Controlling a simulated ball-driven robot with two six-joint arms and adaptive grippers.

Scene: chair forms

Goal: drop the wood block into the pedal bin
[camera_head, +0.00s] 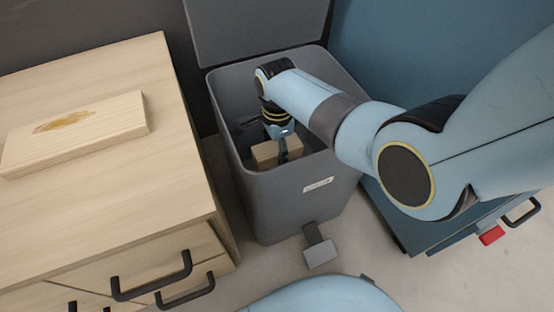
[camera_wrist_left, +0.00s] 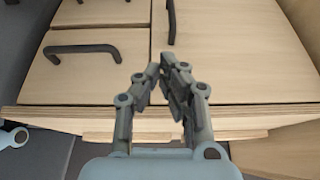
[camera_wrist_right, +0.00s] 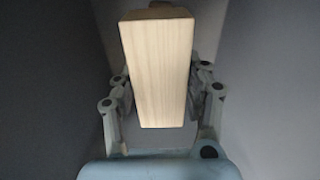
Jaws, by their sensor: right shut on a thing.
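The pedal bin (camera_head: 255,200) is a tall dark grey box with its lid (camera_head: 255,30) raised at the back. My right gripper (camera_head: 281,148) is down inside the bin's mouth, shut on the pale wood block (camera_head: 263,154). In the right wrist view the block (camera_wrist_right: 160,70) stands out between the fingers, with dark grey bin walls around it. The bin's floor cannot be seen clearly. My left gripper (camera_wrist_left: 159,68) is empty, its fingertips drawn together, in front of wooden drawer fronts in the left wrist view; the head view does not show it.
A wooden drawer cabinet (camera_head: 150,215) with black handles stands left of the bin, a stained board (camera_head: 100,130) on its top. The bin's pedal (camera_head: 320,252) sticks out in front. A blue cabinet (camera_head: 385,215) stands right of the bin, partly behind my right arm.

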